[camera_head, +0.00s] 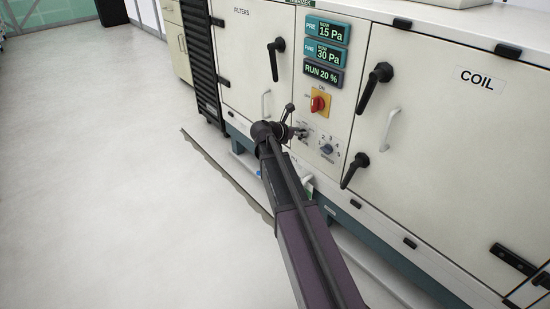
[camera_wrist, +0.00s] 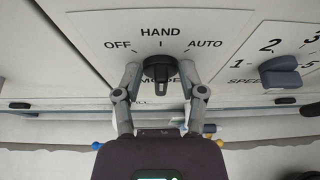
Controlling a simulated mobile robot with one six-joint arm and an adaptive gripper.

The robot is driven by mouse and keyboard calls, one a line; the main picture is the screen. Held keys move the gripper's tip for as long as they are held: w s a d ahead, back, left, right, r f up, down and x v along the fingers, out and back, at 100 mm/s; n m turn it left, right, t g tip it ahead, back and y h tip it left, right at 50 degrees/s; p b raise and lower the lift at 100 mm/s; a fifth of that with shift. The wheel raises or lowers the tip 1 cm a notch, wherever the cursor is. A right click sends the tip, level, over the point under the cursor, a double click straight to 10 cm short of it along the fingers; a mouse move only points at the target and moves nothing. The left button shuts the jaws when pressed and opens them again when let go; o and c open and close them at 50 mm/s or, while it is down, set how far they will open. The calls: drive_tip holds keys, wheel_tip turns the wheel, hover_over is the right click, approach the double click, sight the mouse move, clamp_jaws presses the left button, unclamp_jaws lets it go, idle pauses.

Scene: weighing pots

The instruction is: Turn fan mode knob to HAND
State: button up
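The fan mode knob (camera_wrist: 160,68) is black and round with a raised grip ridge. It sits on a white label plate (camera_wrist: 110,36) marked OFF, HAND and AUTO. Its ridge stands upright in the wrist view, in line with the HAND tick. My gripper (camera_wrist: 160,70) has one finger on each side of the knob, with narrow gaps seen between fingers and knob. Whether either fingertip touches it is hard to tell. In the head view my gripper (camera_head: 294,131) is at the control panel, and it largely hides the knob there.
A blue-grey speed knob (camera_wrist: 280,74) with numbers is to the right. In the head view a red-and-yellow switch (camera_head: 319,103) is above my gripper. Black door handles (camera_head: 375,86) stick out from the cabinet (camera_head: 430,130). The floor (camera_head: 100,170) at left is clear.

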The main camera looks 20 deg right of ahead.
drive_tip(key=p+v, duration=0.5)
drive_tip(key=v, duration=0.9)
drive_tip(key=s+a+m+g+y+p, duration=0.2)
drive_tip(key=s+m+y+p, duration=0.3)
drive_tip(key=s+m, duration=0.3)
drive_tip(key=s+a+r+m+g+y+p, duration=0.1)
drive_tip(key=s+a+m+g+y+p, duration=0.1)
drive_tip(key=s+a+m+y+p, duration=0.3)
drive_tip(key=s+m+p, duration=0.2)
drive_tip(key=s+m, duration=0.2)
drive_tip(key=m, duration=0.1)
drive_tip(key=shift+s+r+p, duration=0.25)
drive_tip(key=shift+s+p, duration=0.1)
drive_tip(key=shift+p, duration=0.05)
drive_tip(key=shift+a, duration=0.15)
